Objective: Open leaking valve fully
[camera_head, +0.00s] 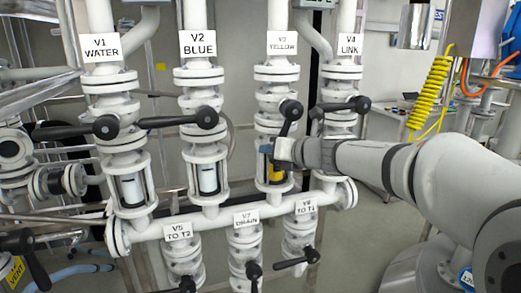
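The V3 YELLOW valve (277,98) is in the middle of the head view. Its black lever (286,122) hangs steeply down from its hub, its lower end close to my gripper (268,149). My gripper reaches in from the right in front of the sight glass below V3, where yellow (277,173) shows. Whether its fingers touch or hold the lever cannot be told. The black levers of V1 WATER (75,130), V2 BLUE (170,121) and V4 LINK (337,106) lie nearly level. No drip is visible, and no label marks a valve as leaking.
White pipes join a horizontal manifold (215,222). Below it are V5 TO T2 (183,257), V7 DRAIN (244,255) and a valve labelled TO T1 (298,235), with black levers. A yellow coiled hose (430,90) hangs at the right above my arm.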

